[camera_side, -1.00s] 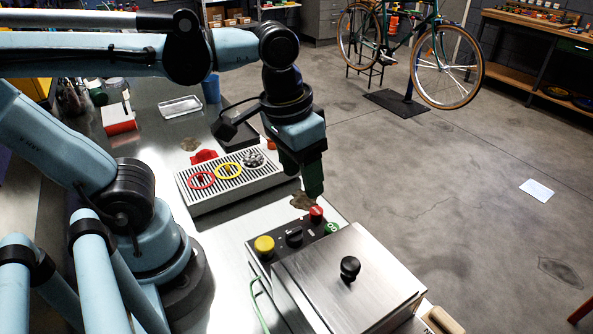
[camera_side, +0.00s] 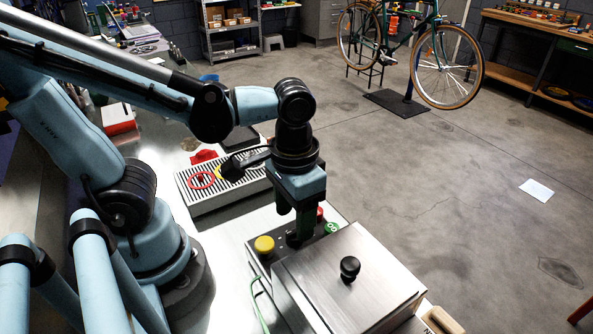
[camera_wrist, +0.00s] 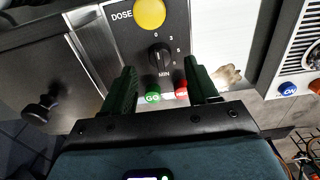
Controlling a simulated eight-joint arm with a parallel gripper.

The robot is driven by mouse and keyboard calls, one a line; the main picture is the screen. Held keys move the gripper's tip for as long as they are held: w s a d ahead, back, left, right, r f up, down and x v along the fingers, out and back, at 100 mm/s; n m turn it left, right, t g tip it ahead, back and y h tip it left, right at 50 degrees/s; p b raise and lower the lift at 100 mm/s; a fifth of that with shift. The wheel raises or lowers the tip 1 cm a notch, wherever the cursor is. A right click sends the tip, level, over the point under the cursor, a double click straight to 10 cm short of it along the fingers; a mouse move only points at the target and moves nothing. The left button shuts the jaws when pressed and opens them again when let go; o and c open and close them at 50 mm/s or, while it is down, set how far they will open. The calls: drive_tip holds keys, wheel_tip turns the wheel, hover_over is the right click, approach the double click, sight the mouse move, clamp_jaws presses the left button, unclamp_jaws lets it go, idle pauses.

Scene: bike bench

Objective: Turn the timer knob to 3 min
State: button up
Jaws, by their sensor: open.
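The timer knob (camera_wrist: 160,57) is a black dial on a dark control panel (camera_wrist: 205,25), with 0, 3, 6 and MIN marked around it in the wrist view. Its white pointer line appears to face the 0. My gripper (camera_wrist: 162,88) is open, one green finger on each side below the knob in that view, with nothing between the fingers.
A yellow DOSE button (camera_side: 264,244) sits beside the knob. A green GO button (camera_side: 331,229) and a red button (camera_wrist: 181,90) are close to the fingers. A steel box with a black lid knob (camera_side: 350,267) stands in front. A slatted tray (camera_side: 225,200) lies behind.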

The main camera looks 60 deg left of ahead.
sight(294, 230)
drive_tip(key=shift+f, duration=1.8)
drive_tip(key=c, duration=1)
drive_tip(key=shift+c, duration=0.2)
drive_tip(key=m, duration=0.4)
drive_tip(key=shift+m, duration=2.5)
